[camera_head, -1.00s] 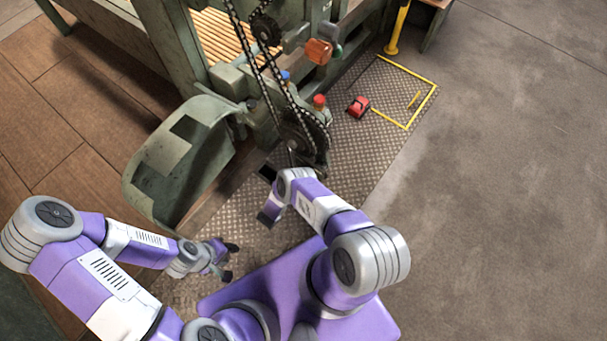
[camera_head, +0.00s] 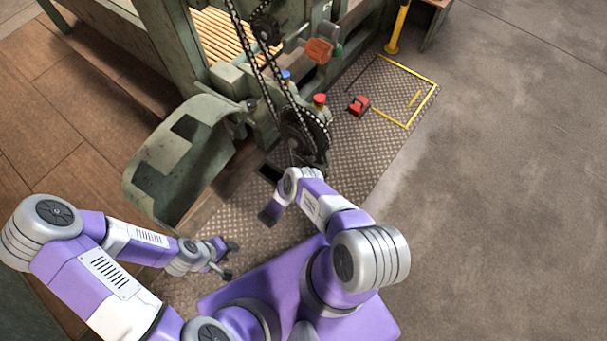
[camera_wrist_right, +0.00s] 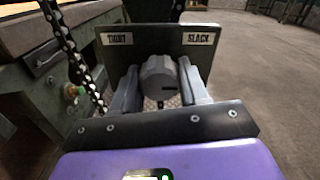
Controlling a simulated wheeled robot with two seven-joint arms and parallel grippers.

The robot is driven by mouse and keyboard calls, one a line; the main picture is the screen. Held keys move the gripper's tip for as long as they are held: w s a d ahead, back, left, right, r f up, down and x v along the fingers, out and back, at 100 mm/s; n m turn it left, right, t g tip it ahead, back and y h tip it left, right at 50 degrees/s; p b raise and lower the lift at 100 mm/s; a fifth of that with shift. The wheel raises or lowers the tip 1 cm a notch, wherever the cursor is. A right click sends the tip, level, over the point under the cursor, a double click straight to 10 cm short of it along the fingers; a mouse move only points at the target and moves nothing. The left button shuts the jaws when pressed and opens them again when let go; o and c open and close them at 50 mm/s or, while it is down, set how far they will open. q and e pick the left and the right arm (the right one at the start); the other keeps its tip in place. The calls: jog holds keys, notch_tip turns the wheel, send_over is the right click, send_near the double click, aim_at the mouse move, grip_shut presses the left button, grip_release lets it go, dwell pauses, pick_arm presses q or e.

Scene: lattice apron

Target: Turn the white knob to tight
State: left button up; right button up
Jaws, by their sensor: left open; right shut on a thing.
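The pale grey-white knob (camera_wrist_right: 158,73) sits in front of a dark green plate (camera_wrist_right: 158,40) in the right wrist view. The plate has a TIGHT label (camera_wrist_right: 117,39) at its left and a SLACK label (camera_wrist_right: 199,38) at its right. My right gripper (camera_wrist_right: 160,84) is shut on the knob, one finger on each side. Which label the knob points to cannot be told. In the head view my right wrist hides the knob. My left gripper (camera_head: 230,260) is open and empty, low over the floor plate, apart from the machine.
The green machine (camera_head: 175,160) carries a chain (camera_head: 262,75) and sprocket (camera_head: 304,135) beyond my right wrist. Red (camera_head: 320,99) and blue (camera_head: 286,75) caps stand near it. A red object (camera_head: 359,105) lies beside a yellow floor outline (camera_head: 420,105). Concrete at right is clear.

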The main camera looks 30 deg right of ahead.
jog(key=shift+s+f, duration=0.1)
jog(key=o, duration=1)
jog(key=shift+o, duration=0.2)
jog(key=b+v, duration=0.2)
jog(key=v, duration=0.5)
jog(key=shift+a, duration=0.3)
